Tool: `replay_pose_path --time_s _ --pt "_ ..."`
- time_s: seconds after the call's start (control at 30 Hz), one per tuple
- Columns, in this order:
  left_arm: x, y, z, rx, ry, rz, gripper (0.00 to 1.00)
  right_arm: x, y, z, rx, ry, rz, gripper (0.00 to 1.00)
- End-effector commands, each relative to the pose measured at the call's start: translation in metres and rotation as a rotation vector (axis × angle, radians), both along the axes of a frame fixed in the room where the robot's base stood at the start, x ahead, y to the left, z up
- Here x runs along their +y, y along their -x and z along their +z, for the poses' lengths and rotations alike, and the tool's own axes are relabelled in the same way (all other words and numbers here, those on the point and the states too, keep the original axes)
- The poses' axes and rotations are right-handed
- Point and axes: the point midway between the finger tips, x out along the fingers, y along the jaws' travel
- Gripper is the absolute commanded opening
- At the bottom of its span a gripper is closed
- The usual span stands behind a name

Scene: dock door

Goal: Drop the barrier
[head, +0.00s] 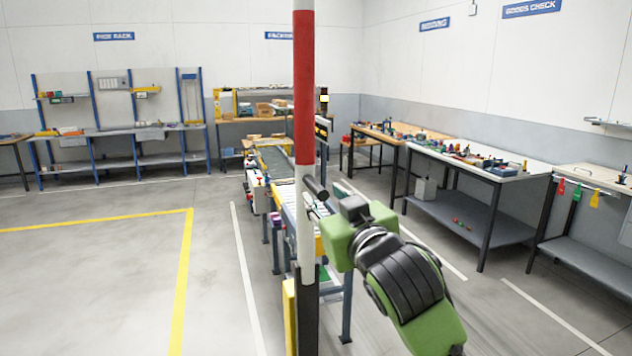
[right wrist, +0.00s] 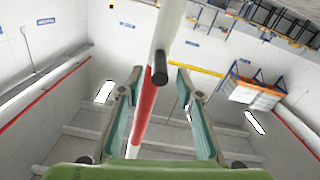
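The barrier is a red and white pole (head: 304,90) that stands upright in the middle of the head view. A short black handle (head: 315,187) sticks out from its white lower part. My right gripper (head: 322,208) is beside the pole at the handle, its fingers partly hidden. In the right wrist view my right gripper (right wrist: 160,78) is open. The black handle (right wrist: 160,68) shows between its fingertips, with clear gaps on both sides, and the pole (right wrist: 146,98) runs behind it. My left gripper is not in view.
A yellow housing (head: 289,312) and dark post (head: 307,325) stand at the pole's foot. A conveyor (head: 275,160) runs behind it. Workbenches (head: 500,170) line the right wall. The floor (head: 90,270) at left is clear, with a yellow line (head: 184,270).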

Motion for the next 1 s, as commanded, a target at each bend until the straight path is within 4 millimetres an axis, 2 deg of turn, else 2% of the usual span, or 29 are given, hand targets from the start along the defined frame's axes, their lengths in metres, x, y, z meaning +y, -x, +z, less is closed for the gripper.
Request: replay_pose_path --time_s 0.1,0.3,0.5,0.77,0.9,1.0 --pt "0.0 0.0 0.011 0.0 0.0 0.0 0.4 0.007 -0.022 0.002 0.002 0.003 -0.002 0.33" --pt "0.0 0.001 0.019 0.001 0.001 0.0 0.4 0.015 -0.047 0.002 0.001 0.001 0.0 0.33" --pt "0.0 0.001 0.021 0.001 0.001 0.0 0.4 0.018 -0.056 0.0 0.0 0.0 0.0 0.33" --pt "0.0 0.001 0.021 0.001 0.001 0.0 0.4 0.019 -0.057 0.0 0.0 0.0 0.0 0.33" --pt "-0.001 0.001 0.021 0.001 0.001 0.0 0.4 0.018 -0.057 -0.001 0.0 0.001 0.0 0.0" --pt "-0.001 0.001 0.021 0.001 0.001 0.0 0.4 0.018 -0.057 -0.001 0.0 0.001 0.0 0.0"
